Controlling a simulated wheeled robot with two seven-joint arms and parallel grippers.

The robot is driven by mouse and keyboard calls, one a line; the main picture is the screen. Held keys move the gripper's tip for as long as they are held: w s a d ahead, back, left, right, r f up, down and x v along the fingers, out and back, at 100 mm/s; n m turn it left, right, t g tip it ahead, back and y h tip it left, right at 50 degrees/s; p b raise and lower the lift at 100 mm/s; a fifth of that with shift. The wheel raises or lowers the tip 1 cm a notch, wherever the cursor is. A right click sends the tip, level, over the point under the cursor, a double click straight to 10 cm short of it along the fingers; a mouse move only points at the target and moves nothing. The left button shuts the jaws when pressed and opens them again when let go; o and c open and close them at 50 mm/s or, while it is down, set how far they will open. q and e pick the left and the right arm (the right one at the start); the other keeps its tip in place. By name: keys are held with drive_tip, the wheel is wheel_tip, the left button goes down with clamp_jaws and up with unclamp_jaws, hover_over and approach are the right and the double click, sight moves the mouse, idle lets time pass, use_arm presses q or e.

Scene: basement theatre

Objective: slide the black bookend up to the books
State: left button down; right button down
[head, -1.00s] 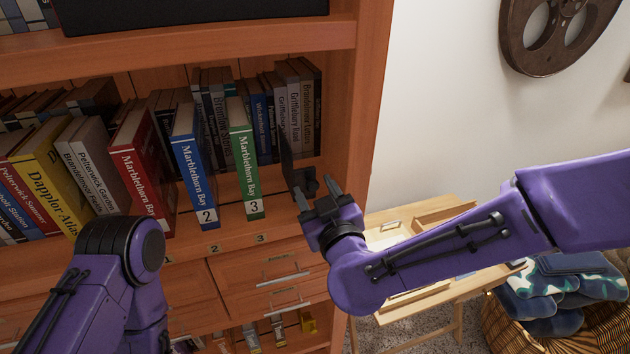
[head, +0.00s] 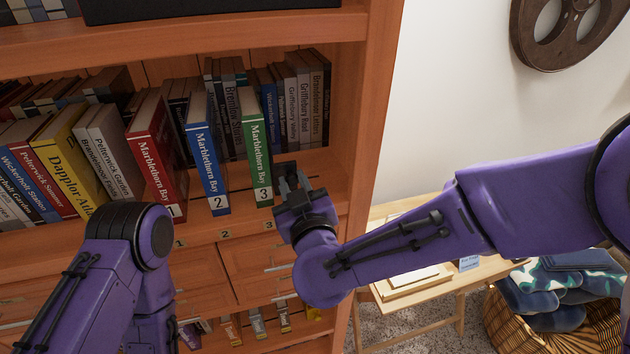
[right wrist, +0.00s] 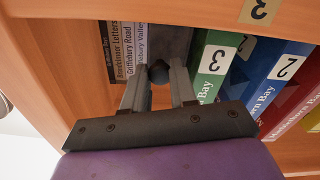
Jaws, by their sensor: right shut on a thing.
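The red book 1 (head: 157,150), blue book 2 (head: 206,155) and green book 3 (head: 257,150) stand on the shelf with gaps between them. My right gripper (head: 291,178) is just right of the green book, low at the shelf's front. In the right wrist view its fingers (right wrist: 159,92) are shut on the dark knob of the black bookend (right wrist: 158,73). A grey upright face, apparently the bookend's plate, shows beside the green book (right wrist: 207,65); I cannot tell if they touch. In the head view my gripper hides most of the bookend. My left gripper is out of view.
Grey and dark books (head: 300,95) stand behind at the right. A yellow book (head: 72,160) and others lean at the left. The shelf's right side panel (head: 362,130) is close to my right gripper. Drawers (head: 255,262) lie below the shelf edge.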

drive_tip(key=shift+s+a, duration=0.1)
drive_tip(key=shift+a, duration=0.25)
drive_tip(key=shift+d, duration=0.1)
drive_tip(key=c, duration=0.9)
unclamp_jaws()
drive_tip(key=shift+s, duration=0.15)
drive_tip(key=b+v, duration=0.2)
drive_tip(key=v, duration=0.8)
drive_tip(key=shift+b, duration=0.35)
